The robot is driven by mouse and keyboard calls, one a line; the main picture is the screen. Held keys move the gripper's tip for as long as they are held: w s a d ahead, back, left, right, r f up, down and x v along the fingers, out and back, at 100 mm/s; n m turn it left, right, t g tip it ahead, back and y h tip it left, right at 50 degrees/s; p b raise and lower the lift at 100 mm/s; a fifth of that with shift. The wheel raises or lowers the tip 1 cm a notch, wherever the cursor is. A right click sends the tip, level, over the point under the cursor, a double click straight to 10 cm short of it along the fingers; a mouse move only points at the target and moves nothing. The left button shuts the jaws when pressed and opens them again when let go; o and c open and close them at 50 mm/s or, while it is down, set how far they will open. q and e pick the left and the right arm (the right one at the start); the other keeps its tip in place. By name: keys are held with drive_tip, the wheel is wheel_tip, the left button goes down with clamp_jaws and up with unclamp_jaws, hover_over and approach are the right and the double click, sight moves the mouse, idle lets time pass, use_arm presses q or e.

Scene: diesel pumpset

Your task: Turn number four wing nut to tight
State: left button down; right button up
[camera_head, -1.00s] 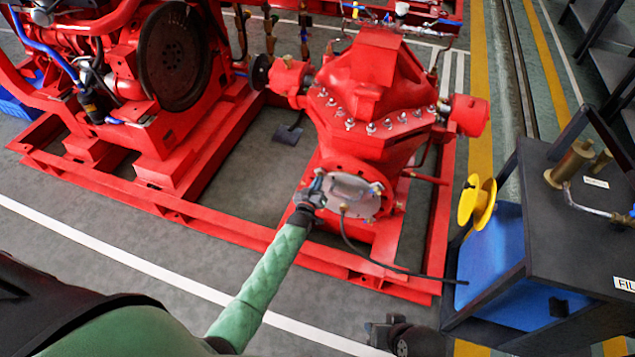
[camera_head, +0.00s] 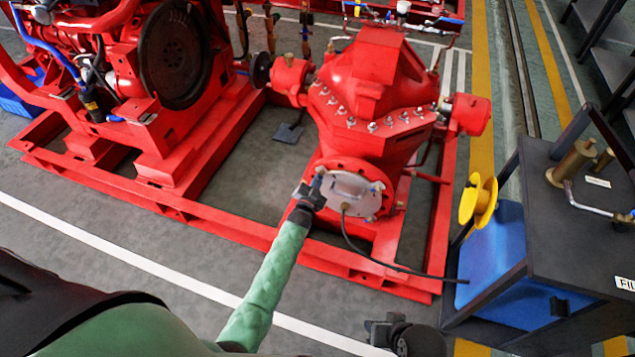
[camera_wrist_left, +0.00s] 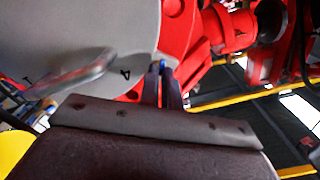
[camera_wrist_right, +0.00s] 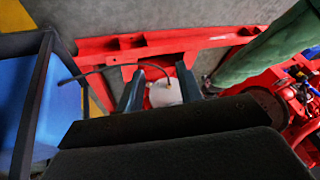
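The grey round cover plate (camera_head: 352,197) is on the front of the red pump. It fills the upper left of the left wrist view (camera_wrist_left: 70,35), with a handle and a printed 4. Beside the 4, at the plate's edge, a small blue wing nut (camera_wrist_left: 162,63) shows between the fingertips of my left gripper (camera_wrist_left: 161,75). Those fingers are close together on the nut, which they mostly hide. In the head view my left gripper (camera_head: 314,188) is at the plate's upper left edge. My right gripper (camera_wrist_right: 158,80) is open and empty, low in the head view (camera_head: 380,327), away from the plate.
The red pump (camera_head: 375,85) stands on a red base frame (camera_head: 230,228). A black hose (camera_head: 385,262) runs from the plate to the right. A dark cart (camera_head: 580,245) with a blue panel and yellow wheel (camera_head: 478,200) stands at right. Floor in front is clear.

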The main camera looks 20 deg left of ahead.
use_arm(q)
drive_tip(key=shift+a+m+b, duration=0.1)
drive_tip(key=shift+m+b, duration=2.05)
drive_tip(key=shift+m, duration=3.35)
use_arm(e)
wheel_tip(320, 180, down, 20)
drive_tip(key=w+a+t, duration=0.1)
drive_tip(key=t, duration=0.1)
drive_tip(key=shift+w+r, duration=0.2)
drive_tip(key=shift+w, duration=0.05)
drive_tip(key=shift+a, duration=0.15)
use_arm(q)
drive_tip(key=c, duration=1.6)
unclamp_jaws()
drive_tip(key=shift+r, duration=0.1)
